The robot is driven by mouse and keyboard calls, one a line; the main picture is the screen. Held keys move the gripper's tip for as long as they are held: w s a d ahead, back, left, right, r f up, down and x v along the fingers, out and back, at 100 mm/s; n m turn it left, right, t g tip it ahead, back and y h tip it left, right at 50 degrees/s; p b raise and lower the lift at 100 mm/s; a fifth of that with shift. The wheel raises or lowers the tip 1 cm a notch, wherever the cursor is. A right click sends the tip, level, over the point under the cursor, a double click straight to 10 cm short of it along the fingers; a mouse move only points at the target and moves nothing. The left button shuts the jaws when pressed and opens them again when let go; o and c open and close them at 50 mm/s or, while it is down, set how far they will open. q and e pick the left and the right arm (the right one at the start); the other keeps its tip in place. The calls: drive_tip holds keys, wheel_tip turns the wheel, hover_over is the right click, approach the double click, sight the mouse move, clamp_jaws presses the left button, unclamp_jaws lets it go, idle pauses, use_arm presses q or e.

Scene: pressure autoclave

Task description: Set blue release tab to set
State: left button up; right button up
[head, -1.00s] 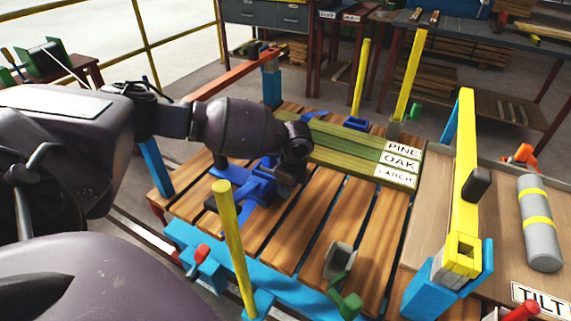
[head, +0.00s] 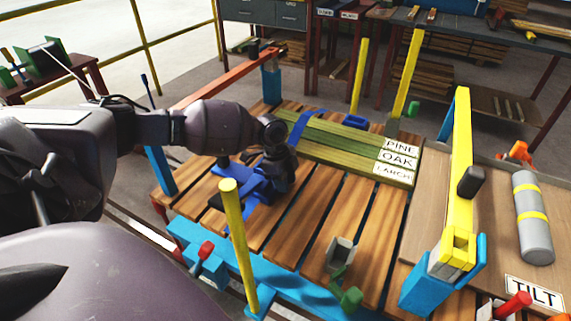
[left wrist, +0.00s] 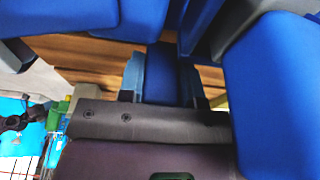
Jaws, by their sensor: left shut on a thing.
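A blue buckle with a release tab (head: 238,180) lies on the slatted wooden top in the head view, left of the labelled boards. My left gripper (head: 266,188) is over it, pointing down, and covers part of it. In the left wrist view, my left gripper (left wrist: 162,85) has its fingers on either side of a blue piece (left wrist: 162,72), which appears to be the tab. Large blue buckle surfaces (left wrist: 280,80) fill the right and top there. The tab's exact angle is hard to tell. My right gripper is not in view.
Green boards (head: 335,142) labelled PINE, OAK and LARCH lie behind, with a blue strap (head: 303,124) across them. A yellow post (head: 238,245) stands in front of the gripper. A yellow bar (head: 462,180) stands at right.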

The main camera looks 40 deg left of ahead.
use_arm(q)
drive_tip(key=o, duration=0.9)
drive_tip(key=p+v, duration=0.2)
drive_tip(key=v, duration=0.9)
drive_tip(key=shift+f, duration=0.1)
